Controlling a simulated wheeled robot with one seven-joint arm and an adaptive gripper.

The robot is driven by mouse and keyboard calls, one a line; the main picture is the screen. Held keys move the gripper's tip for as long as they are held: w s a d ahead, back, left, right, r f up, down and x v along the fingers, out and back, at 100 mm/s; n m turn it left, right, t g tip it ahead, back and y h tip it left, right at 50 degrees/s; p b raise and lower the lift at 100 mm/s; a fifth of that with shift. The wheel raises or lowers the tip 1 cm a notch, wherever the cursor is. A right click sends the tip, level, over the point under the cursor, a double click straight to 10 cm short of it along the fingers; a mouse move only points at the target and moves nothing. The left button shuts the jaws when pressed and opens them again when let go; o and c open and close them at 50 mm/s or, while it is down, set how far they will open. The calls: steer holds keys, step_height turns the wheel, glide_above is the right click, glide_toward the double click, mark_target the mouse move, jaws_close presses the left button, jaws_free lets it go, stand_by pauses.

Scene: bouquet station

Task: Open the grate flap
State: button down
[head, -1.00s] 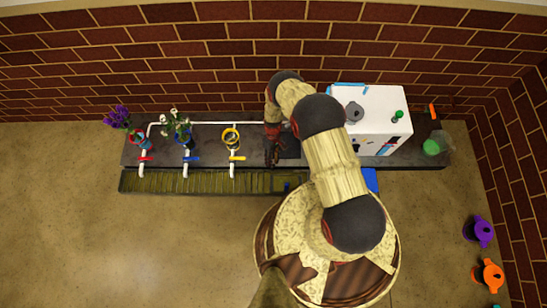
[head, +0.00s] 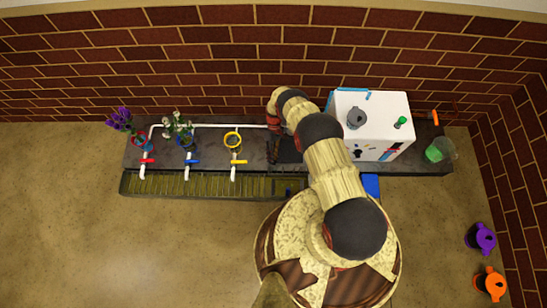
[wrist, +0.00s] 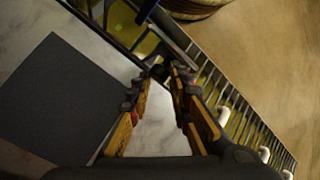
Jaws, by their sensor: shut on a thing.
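The grate flap (head: 289,186) is a small dark-framed section at the right end of the long slatted grate, in the front trough of the counter. In the wrist view its grey edge bar (wrist: 172,46) lies just beyond my fingertips and looks tilted; the exact angle is unclear. My gripper (head: 273,158) is at the counter's front edge, just above and left of the flap in the head view. In the wrist view my gripper (wrist: 168,72) has its orange-and-black fingers shut on a small dark part at the flap's edge. The fingertips hide most of that part.
The slatted grate (head: 215,185) runs left below white taps with red, blue and yellow handles. Flower vases stand behind the red and blue taps. A dark square mat (wrist: 60,100) lies beside my gripper. A white machine (head: 372,125) stands to the right.

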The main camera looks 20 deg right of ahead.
steer(key=shift+s+d+f, duration=0.1)
steer(key=shift+s+f, duration=0.25)
steer(key=shift+s, duration=0.3)
steer(key=shift+s+d+f, duration=0.1)
steer(key=shift+s+f, duration=0.25)
steer(key=shift+s, duration=0.25)
steer(key=c, duration=1.9)
jaws_free()
steer(key=shift+o, duration=1.2)
steer(key=shift+w, duration=0.25)
steer(key=v, duration=1.2)
steer(key=shift+w+a, duration=0.1)
steer(key=shift+w, duration=0.05)
steer(key=shift+c, duration=0.3)
